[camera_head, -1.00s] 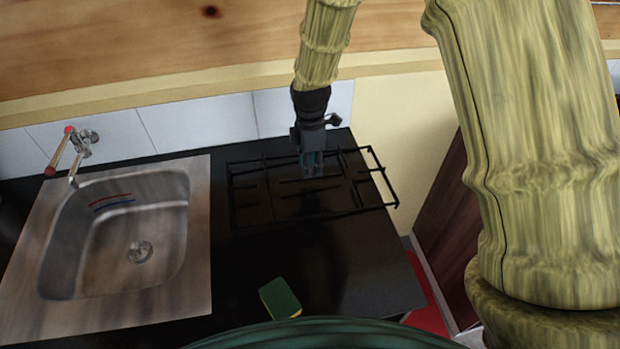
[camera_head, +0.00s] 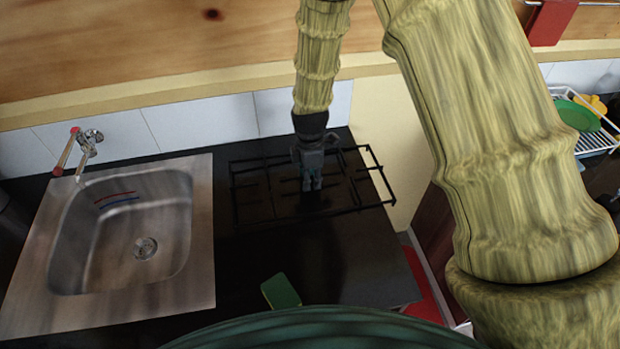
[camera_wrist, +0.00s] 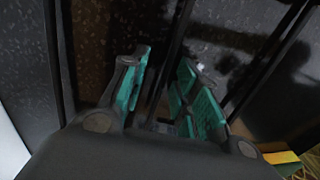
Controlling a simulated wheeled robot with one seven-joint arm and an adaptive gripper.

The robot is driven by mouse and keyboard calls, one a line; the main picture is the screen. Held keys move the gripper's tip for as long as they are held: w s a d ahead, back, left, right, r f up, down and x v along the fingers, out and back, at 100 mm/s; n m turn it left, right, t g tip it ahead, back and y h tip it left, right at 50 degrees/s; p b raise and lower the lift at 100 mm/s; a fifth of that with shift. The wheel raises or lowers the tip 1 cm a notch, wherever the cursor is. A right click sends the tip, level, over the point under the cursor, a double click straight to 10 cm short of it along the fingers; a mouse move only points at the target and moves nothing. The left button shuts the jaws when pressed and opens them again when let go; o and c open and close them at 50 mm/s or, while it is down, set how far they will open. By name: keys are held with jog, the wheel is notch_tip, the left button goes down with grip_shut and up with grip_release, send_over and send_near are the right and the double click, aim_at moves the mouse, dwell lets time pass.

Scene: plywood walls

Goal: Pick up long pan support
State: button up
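The long pan support (camera_head: 381,174) is a black wire grid lying flat on the dark worktop, right of the sink in the head view. My gripper (camera_head: 312,186) points down over the middle of it. In the wrist view my gripper (camera_wrist: 168,100) is open, its teal-padded fingers apart. A dark bar of the pan support (camera_wrist: 178,45) runs into the gap between the fingers. I cannot tell whether either finger touches it. My gripper's body hides part of the grid.
A steel sink (camera_head: 207,240) with a tap (camera_head: 88,140) is set into the worktop at left. A green sponge (camera_head: 281,291) lies near the front edge. A tiled wall (camera_head: 200,122) stands close behind the grid. A white dish rack (camera_head: 595,140) with a green plate is at far right.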

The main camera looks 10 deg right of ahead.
jog(key=shift+c, duration=0.2)
grip_shut()
jog(key=shift+r, duration=0.2)
